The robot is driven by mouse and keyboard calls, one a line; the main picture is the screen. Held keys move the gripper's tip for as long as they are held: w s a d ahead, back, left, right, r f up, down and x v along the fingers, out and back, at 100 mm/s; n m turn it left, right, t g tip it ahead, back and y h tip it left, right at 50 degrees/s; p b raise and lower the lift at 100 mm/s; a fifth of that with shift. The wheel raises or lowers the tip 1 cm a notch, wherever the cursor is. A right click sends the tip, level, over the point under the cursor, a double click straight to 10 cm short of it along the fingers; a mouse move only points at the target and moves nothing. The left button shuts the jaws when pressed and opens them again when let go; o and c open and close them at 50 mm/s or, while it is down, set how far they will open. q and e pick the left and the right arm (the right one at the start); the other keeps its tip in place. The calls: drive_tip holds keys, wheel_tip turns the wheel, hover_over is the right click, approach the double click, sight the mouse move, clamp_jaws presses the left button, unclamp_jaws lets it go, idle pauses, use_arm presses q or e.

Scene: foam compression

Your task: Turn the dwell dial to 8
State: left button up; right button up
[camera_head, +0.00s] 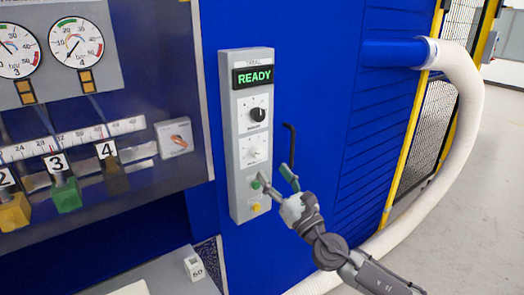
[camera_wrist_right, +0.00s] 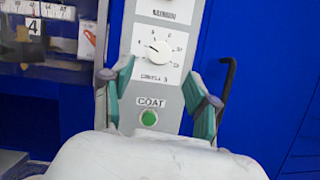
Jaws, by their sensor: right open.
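A tall grey control panel (camera_head: 239,200) on the blue wall has a lit READY display (camera_head: 253,76). Below it is a black dial (camera_head: 258,114), and under that a white dial (camera_head: 255,152). Their labels are too small or blurred for me to tell which is the dwell dial. In the right wrist view, the white dial (camera_wrist_right: 158,48) has a numbered scale and its pointer aims left. My right gripper (camera_head: 275,179) is open at the panel's lower part, below the white dial. My left gripper is not in view.
A green button (camera_wrist_right: 149,118) labelled COAT sits below the white dial. A yellow button (camera_head: 255,207) is lower down. A black hooked handle (camera_head: 290,147) stands right of the panel. Gauges (camera_head: 76,43) and numbered blocks (camera_head: 65,192) are left. A white hose (camera_head: 465,110) curves at right.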

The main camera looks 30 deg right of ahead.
sight(260, 155)
drive_tip(key=p+x, duration=0.1)
drive_tip(key=x, duration=0.4)
drive_tip(key=shift+s+r, duration=0.1)
drive_tip(key=shift+w+a+r, duration=0.15)
drive_tip(key=shift+w, duration=0.55)
drive_tip(key=shift+c, duration=0.2)
clamp_jaws()
drive_tip(key=shift+m+p, duration=0.4)
